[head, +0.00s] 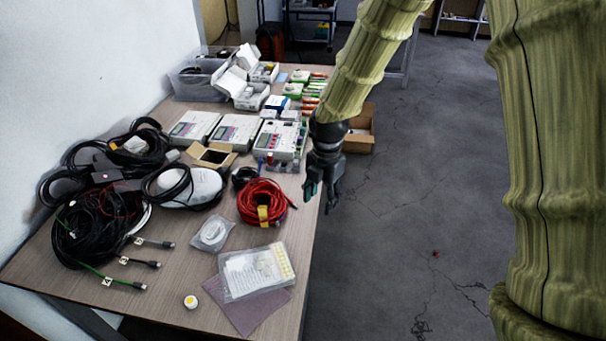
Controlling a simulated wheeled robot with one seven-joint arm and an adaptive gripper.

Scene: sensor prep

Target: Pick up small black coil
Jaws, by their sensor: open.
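A small black coil (243,176) lies on the wooden table, just behind the red cable coil and in front of the white and grey devices. My gripper (320,200) is open and empty, pointing down at the table's right edge, to the right of the small black coil and apart from it. Whether its fingertips are over the table or beyond the edge is hard to tell.
A red cable coil (262,203) lies in front of the small coil, and a white rounded device (188,186) lies to its left. Large black cables (90,225) fill the left side. A bagged sheet (256,270) lies at the front. An open cardboard box (214,156) stands behind.

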